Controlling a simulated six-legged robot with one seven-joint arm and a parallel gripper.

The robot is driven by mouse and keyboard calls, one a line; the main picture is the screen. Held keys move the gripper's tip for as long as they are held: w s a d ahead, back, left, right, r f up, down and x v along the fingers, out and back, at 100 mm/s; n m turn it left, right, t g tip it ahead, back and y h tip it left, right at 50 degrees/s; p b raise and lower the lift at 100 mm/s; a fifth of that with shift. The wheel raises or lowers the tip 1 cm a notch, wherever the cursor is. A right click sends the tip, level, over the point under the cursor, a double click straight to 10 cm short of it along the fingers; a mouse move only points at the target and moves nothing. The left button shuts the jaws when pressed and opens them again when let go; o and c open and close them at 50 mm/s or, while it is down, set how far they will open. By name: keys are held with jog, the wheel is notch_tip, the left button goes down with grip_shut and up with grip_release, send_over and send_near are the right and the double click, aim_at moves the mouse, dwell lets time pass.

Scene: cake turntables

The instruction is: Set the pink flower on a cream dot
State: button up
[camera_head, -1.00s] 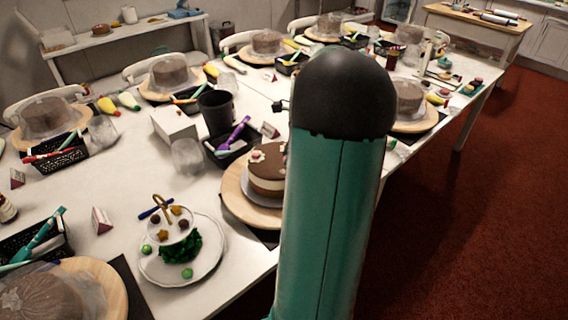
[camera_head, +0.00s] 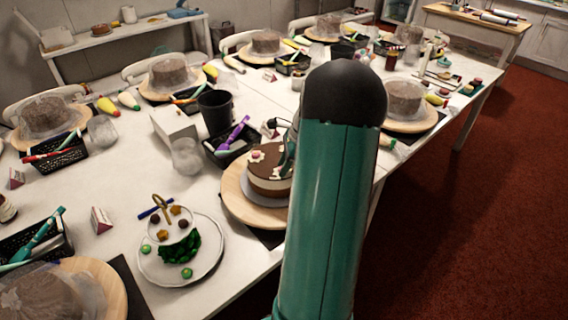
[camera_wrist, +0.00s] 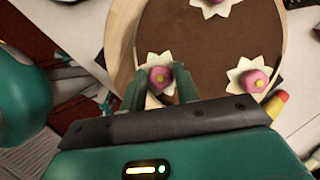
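The chocolate cake (camera_head: 266,160) has a brown top and a cream side. In the wrist view its top (camera_wrist: 205,50) bears star-shaped cream dots. The pink flower (camera_wrist: 160,79) is between the fingertips of my gripper (camera_wrist: 160,84), directly over a cream dot (camera_wrist: 148,63), and looks to be touching it. The fingers sit close against both sides of the flower. Two other pink flowers sit on cream dots, one at right (camera_wrist: 254,80) and one at the top edge. In the head view my arm hides part of the cake and most of my gripper.
The cake stands on a round wooden turntable (camera_head: 233,196). A white plate stand (camera_head: 150,268) with small green and brown decorations is in front at left. A black basket (camera_head: 226,150) with a purple tool stands behind the cake. Other wrapped cakes line the table.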

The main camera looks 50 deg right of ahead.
jog(key=shift+o, duration=1.4)
jog(key=v, duration=1.2)
jog(key=shift+r, duration=0.2)
jog(key=w+a+r+n+h, duration=0.15)
jog(key=a+n, duration=0.25)
jog(key=a, duration=0.4)
jog(key=w+a+r+n, duration=0.2)
jog(key=a+r+n, duration=0.15)
jog(key=a, duration=0.45)
jog(key=w+a+r+n+h, duration=0.1)
jog(key=w+a+r+n, duration=0.1)
jog(key=a+n, duration=0.35)
jog(key=s+a+n+t, duration=0.1)
jog(key=s+a+n, duration=0.3)
jog(key=a+n, duration=0.3)
jog(key=s+a+n+t, duration=0.1)
jog(key=s+a+n, duration=0.4)
jog(key=a, duration=1.1)
jog(key=shift+a+f+n, duration=0.2)
jog(key=shift+f+n, duration=0.25)
jog(key=shift+n, duration=0.95)
